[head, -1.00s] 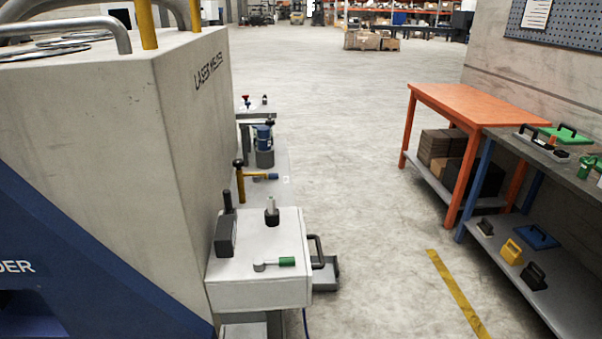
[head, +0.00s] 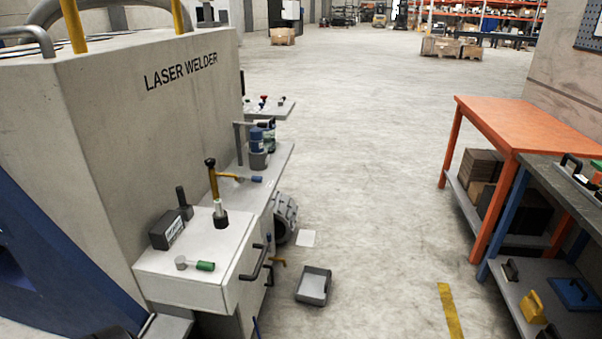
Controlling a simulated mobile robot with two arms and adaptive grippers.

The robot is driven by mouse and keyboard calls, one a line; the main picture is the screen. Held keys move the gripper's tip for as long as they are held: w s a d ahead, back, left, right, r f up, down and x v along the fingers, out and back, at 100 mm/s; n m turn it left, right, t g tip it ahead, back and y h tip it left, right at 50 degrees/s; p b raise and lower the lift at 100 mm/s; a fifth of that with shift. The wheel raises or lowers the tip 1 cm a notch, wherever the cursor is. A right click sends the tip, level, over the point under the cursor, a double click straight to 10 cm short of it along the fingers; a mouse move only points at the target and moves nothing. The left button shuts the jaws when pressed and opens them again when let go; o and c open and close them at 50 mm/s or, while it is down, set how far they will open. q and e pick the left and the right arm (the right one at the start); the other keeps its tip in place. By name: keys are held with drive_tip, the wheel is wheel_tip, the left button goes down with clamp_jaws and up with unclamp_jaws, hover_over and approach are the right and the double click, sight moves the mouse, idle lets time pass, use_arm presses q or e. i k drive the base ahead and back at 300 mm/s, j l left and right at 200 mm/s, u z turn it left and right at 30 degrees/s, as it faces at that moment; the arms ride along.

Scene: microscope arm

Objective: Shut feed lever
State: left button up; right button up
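I cannot tell which lever is the feed lever, as no label can be read. A green-handled lever (head: 204,266) with a grey round pivot lies flat on the white cabinet (head: 185,292). Behind it an upright pale grey lever (head: 219,210) stands in a black base. A blue-handled lever (head: 256,179) with a yellow arm lies beside an upright yellow post with a black knob (head: 211,180), farther back. Neither of my grippers can be made out.
The laser welder (head: 150,130) walls off the left. A black labelled box (head: 167,230) sits on the cabinet, whose dark handle (head: 256,262) sticks out right. A grey tray (head: 313,286) lies on the floor. An orange table (head: 530,125) stands right.

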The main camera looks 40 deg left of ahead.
sight(242, 179)
drive_tip(key=i+u, duration=0.3)
drive_tip(key=i, duration=0.15)
drive_tip(key=i+l+u, duration=0.15)
drive_tip(key=i+u, duration=0.15)
drive_tip(key=i, duration=0.2)
drive_tip(key=i+l+u, duration=0.35)
drive_tip(key=i+j, duration=0.1)
